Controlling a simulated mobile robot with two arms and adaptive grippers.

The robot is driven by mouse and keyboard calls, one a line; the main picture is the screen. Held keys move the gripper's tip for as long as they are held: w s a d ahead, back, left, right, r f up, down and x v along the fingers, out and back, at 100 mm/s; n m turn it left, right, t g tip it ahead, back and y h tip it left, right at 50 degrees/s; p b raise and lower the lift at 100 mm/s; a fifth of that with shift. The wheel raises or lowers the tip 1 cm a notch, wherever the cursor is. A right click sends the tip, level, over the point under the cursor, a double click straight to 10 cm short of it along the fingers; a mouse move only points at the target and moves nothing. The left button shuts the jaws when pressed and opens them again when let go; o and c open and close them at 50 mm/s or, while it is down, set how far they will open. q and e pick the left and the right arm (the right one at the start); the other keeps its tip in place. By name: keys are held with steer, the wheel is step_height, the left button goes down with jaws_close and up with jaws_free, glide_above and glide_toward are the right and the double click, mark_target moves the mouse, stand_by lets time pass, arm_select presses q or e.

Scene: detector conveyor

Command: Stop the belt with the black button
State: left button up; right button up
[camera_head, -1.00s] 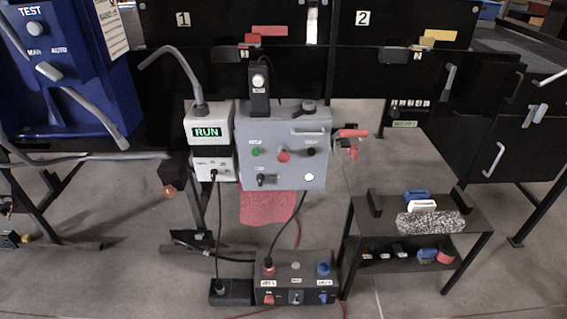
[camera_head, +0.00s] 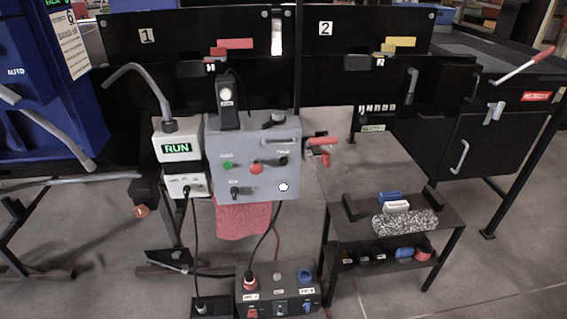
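A grey control box (camera_head: 262,187) stands in the middle of the view. On its front are a green button (camera_head: 228,164), a red button (camera_head: 255,169) and a black button (camera_head: 282,161) at the right. A black switch (camera_head: 235,192) and a white round piece (camera_head: 283,187) sit lower down. Left of it, a small white display box (camera_head: 178,132) reads RUN in green. Neither of my grippers is in view.
A small shelf table (camera_head: 342,247) with a speckled roll (camera_head: 405,222) stands right of the control box. A black box with knobs (camera_head: 277,291) is on the floor below. A blue machine (camera_head: 40,110) is at the left. Open floor lies at the lower right.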

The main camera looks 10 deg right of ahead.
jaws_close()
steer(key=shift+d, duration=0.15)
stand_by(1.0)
